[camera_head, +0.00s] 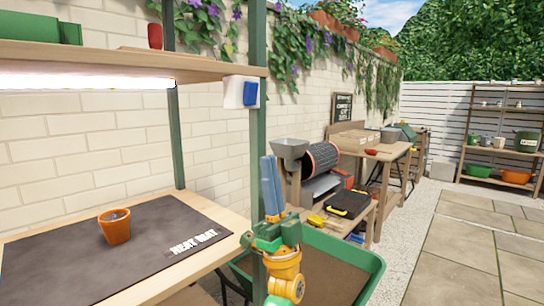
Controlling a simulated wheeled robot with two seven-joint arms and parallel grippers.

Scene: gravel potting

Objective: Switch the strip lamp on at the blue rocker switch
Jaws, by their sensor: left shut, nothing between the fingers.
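The blue rocker switch (250,94) sits on a white box (234,92) fixed to the front end of the shelf, by the green post. The strip lamp (85,81) runs under the shelf and glows bright white, lighting the brick wall below it. My left gripper (268,163) points upward, its blue fingers closed together with nothing between them. In the picture it is below and a little right of the switch, apart from it. My right gripper is not in view.
A terracotta pot (115,226) stands on the dark mat (60,250) on the wooden bench. The green post (257,150) rises beside my gripper. A green tray (365,285) of soil is below. A side table (345,222) with tools stands behind. Paving at right is clear.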

